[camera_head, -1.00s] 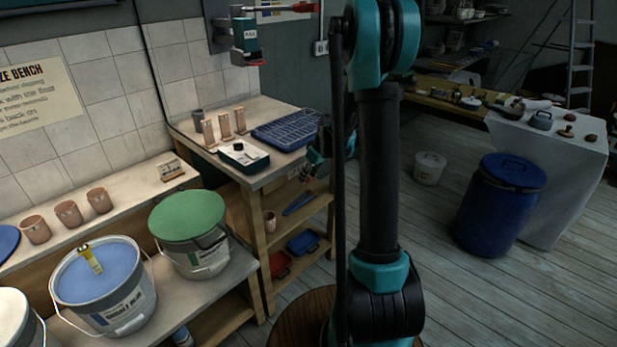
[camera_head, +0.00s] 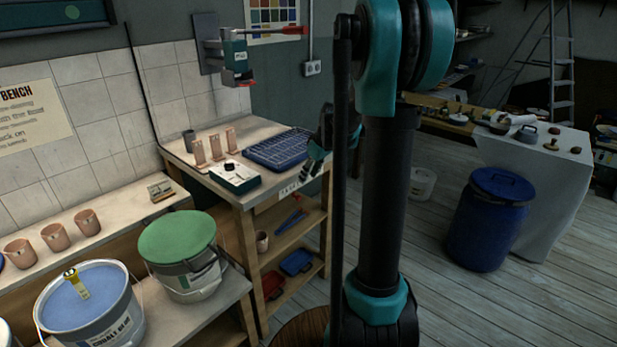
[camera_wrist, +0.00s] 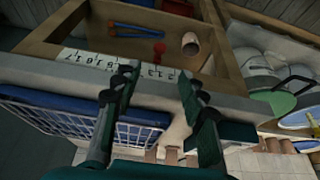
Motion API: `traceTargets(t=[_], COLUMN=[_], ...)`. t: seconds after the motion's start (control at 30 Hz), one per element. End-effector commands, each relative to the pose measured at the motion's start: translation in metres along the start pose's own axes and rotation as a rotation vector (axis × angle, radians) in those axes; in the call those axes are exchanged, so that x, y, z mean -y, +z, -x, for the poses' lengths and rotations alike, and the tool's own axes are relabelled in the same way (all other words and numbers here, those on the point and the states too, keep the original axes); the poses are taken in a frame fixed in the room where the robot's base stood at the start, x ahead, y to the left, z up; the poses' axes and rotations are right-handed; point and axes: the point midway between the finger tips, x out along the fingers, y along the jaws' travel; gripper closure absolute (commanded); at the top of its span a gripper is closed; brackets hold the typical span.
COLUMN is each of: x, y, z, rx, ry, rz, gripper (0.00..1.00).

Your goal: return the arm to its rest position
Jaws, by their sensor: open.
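My arm stands upright through the middle of the head view, its dark column and teal joints in front of the room. My gripper (camera_head: 306,172) shows partly behind the arm, beside the right end of the bench, with its fingers pointing down and left. In the wrist view my gripper (camera_wrist: 157,82) has its two fingers well apart with nothing between them. The bench's front edge (camera_wrist: 225,98) and a blue rack (camera_wrist: 75,118) lie beyond the fingers there. Part of the gripper and wrist is hidden in the head view.
The blue rack (camera_head: 278,150) and a green box (camera_head: 234,177) sit on the bench. A blue barrel (camera_head: 490,222) stands on the right.

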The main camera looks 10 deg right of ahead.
Motion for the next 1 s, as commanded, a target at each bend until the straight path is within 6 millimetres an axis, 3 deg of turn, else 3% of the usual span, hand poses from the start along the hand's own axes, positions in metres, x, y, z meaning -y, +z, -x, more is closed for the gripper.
traceTargets(t=[0.2,0.37,0.7,0.9,1.0], x=[0.004,0.032,0.130,0.169,0.180], y=[0.003,0.028,0.141,0.203,0.222], z=[0.001,0.008,0.020,0.017,0.014], rx=[0.002,0.015,0.040,0.031,0.026], ry=[0.003,0.027,0.139,0.199,0.218], rz=[-0.008,-0.078,-0.367,-0.510,-0.554], gripper=[0.58,0.58,0.58,0.58,0.58])
